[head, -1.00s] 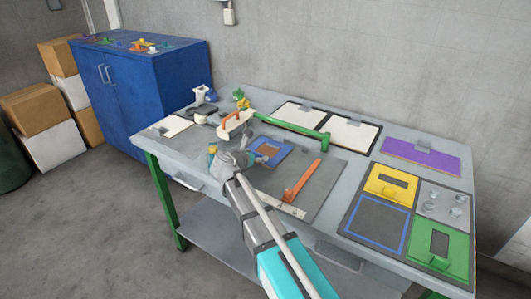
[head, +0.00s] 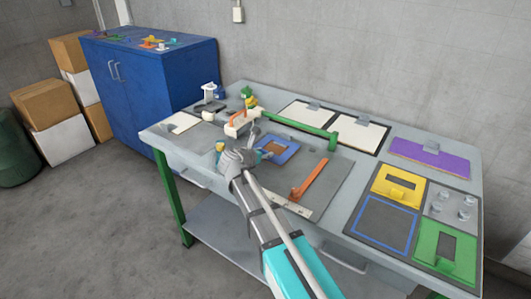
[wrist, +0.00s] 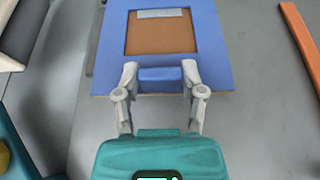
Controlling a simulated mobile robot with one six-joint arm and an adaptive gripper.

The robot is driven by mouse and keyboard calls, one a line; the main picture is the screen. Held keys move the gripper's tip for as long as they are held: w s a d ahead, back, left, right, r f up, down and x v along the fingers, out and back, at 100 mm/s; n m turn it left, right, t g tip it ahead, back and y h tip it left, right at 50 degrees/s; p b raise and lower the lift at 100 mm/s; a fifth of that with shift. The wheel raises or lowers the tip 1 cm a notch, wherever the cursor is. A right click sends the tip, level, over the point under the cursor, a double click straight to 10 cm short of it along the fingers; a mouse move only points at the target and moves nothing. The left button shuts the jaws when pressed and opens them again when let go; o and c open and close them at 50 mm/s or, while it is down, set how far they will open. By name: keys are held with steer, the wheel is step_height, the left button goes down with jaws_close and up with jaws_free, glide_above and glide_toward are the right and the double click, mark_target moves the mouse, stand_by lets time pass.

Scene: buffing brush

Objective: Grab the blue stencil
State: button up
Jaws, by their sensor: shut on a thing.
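The blue stencil (head: 290,152) is a flat blue frame with a brown middle, lying on the grey mat (head: 322,206) of the workbench. In the wrist view the stencil (wrist: 213,62) fills the upper middle, with a raised blue tab on its near edge. My gripper (wrist: 160,76) has one finger on each side of that tab and is shut on it. In the head view my gripper (head: 258,150) is at the stencil's left side, and my arm hides part of that edge. I cannot tell whether the stencil is lifted at all.
An orange-handled tool (head: 310,180) lies right of the stencil. A green bar (head: 295,128) and an orange-handled brush (head: 240,122) are behind it. Yellow (head: 400,186) and green (head: 447,250) stencils lie at the right, beside an empty blue-outlined square (head: 384,224).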

steer(key=shift+r+p, duration=1.4)
steer(key=shift+r, duration=0.05)
steer(key=s+d+r+p, duration=0.3)
steer(key=s+r+p, duration=0.7)
steer(key=s, duration=0.3)
steer(key=shift+s+d, duration=0.15)
steer(key=shift+s, duration=0.2)
